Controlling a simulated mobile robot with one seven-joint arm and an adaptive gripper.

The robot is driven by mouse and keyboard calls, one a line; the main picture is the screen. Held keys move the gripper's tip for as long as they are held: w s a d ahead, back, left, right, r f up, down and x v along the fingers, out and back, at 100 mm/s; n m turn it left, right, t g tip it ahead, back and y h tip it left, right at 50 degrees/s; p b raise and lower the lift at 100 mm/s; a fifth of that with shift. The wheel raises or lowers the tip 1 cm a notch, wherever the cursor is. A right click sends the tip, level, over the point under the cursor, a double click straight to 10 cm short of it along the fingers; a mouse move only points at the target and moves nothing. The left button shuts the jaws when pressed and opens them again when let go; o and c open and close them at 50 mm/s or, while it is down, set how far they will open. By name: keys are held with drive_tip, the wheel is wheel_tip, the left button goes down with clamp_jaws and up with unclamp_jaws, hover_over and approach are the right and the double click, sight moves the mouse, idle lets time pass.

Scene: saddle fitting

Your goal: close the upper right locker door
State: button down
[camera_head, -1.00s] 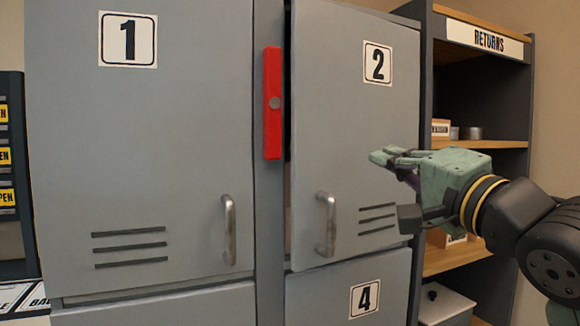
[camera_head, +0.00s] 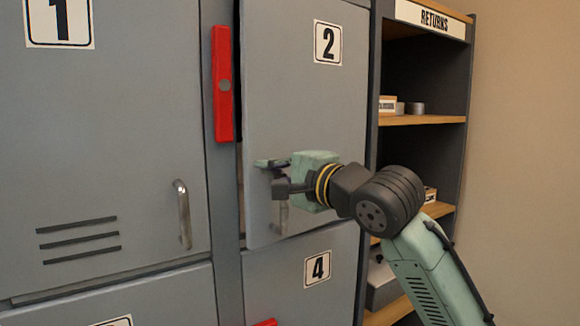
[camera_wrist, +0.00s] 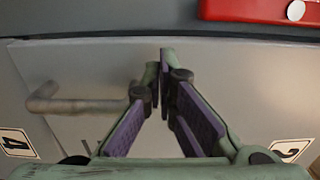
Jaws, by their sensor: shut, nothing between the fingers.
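The upper right locker door (camera_head: 345,105) is grey and carries the number 2. It stands slightly ajar, with a narrow dark gap along its left edge. In the wrist view, its face (camera_wrist: 235,85) lies in front of the fingers. Its bar handle (camera_head: 282,217) is partly hidden behind my gripper; it also shows in the wrist view (camera_wrist: 80,104), left of the fingers. My gripper (camera_head: 268,164) is shut and empty, in front of the door near its left edge, just above the handle. I cannot tell whether the fingertips touch the door.
A red bar (camera_head: 222,85) is on the frame post left of the door. Door 1 (camera_head: 100,130) at left and door 4 (camera_head: 285,285) below look shut. An open shelf unit (camera_head: 440,120) marked RETURNS stands at right, with small items on it.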

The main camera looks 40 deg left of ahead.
sight(253, 161)
drive_tip(key=shift+x, duration=0.8)
drive_tip(key=shift+a, duration=0.1)
drive_tip(key=shift+m+t, duration=0.3)
drive_tip(key=shift+t, duration=0.1)
drive_tip(key=x, duration=0.1)
drive_tip(key=p+x, duration=0.1)
drive_tip(key=x, duration=0.2)
drive_tip(key=shift+s+a+p, duration=0.1)
drive_tip(key=shift+s+p, duration=0.25)
drive_tip(key=shift+w+a+t+h, duration=0.15)
drive_tip(key=shift+a+t+h, duration=0.1)
drive_tip(key=shift+t+h, duration=0.05)
drive_tip(key=shift+w+m+t, duration=0.2)
drive_tip(key=shift+m+t, duration=0.4)
drive_tip(key=shift+d+p, duration=0.1)
drive_tip(key=shift+p, duration=0.2)
